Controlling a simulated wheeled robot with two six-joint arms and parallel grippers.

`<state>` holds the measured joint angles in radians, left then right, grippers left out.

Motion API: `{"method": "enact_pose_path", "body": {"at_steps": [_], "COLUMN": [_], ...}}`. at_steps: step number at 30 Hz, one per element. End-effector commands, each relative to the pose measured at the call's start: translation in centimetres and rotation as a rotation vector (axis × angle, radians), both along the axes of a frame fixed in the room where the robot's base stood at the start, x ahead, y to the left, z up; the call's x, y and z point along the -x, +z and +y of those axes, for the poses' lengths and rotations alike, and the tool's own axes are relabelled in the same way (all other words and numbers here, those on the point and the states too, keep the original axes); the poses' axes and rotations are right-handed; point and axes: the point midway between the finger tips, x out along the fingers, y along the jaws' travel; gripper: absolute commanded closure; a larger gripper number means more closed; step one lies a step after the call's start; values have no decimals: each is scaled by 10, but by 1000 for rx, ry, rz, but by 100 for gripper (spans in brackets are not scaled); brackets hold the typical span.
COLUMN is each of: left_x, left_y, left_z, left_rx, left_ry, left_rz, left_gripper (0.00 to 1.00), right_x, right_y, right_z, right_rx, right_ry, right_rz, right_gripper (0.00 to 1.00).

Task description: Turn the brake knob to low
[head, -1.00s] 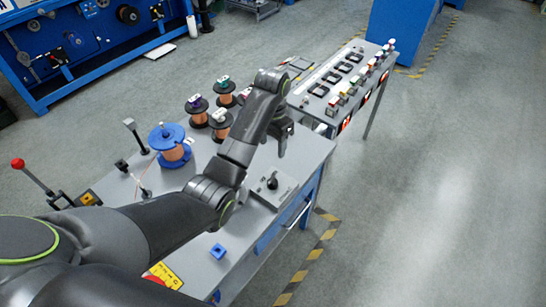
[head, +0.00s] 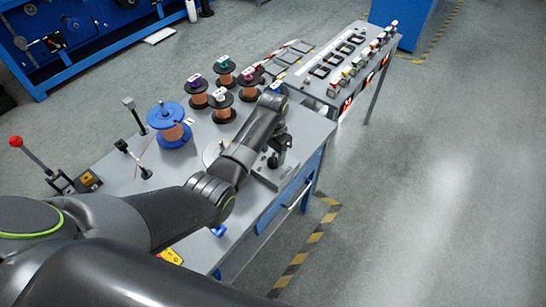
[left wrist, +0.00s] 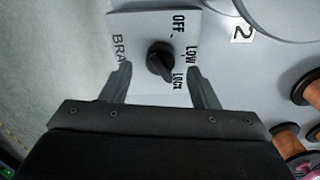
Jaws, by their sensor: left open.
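The brake knob (left wrist: 160,60) is black and sits on a light grey plate (left wrist: 135,22) printed OFF, LOW, a third word partly covered by a finger, and a partly hidden BRA. I cannot tell for sure which word the knob points at. My left gripper (left wrist: 160,82) is open and empty, its fingers on either side of and a little short of the knob, apart from it. In the head view the left gripper (head: 275,160) is over the plate (head: 279,176) near the table's right edge, largely hiding the knob. My right gripper is not in view.
Copper spools (head: 222,106) and a blue spool (head: 170,125) stand on the grey table behind and left of the gripper. A red-topped lever (head: 16,141) is at the left. A button console (head: 345,62) adjoins the far end. Floor at right is clear.

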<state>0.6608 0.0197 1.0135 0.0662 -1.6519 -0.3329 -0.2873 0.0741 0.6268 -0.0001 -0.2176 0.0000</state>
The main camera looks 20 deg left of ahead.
Motion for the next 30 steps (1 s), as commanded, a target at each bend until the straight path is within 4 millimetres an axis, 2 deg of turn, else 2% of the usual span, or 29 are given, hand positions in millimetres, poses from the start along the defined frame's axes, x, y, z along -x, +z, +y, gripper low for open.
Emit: {"method": "enact_pose_path", "body": {"at_steps": [1, 6, 18, 28, 30], "left_x": [1, 0, 0, 0, 0], "left_y": [-8, -24, -29, -29, -29], "left_z": [0, 0, 0, 0, 0], "left_rx": [0, 0, 0, 0, 0], "left_ry": [0, 0, 0, 0, 0], "left_rz": [3, 1, -1, 0, 0], "left_gripper": [45, 45, 45, 88, 89], "right_x": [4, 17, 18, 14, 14], "right_y": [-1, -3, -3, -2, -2], "right_z": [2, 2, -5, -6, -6], "right_rx": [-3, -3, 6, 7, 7], "right_ry": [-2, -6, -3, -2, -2], "right_rz": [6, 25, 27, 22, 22], "right_gripper": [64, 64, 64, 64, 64]}}
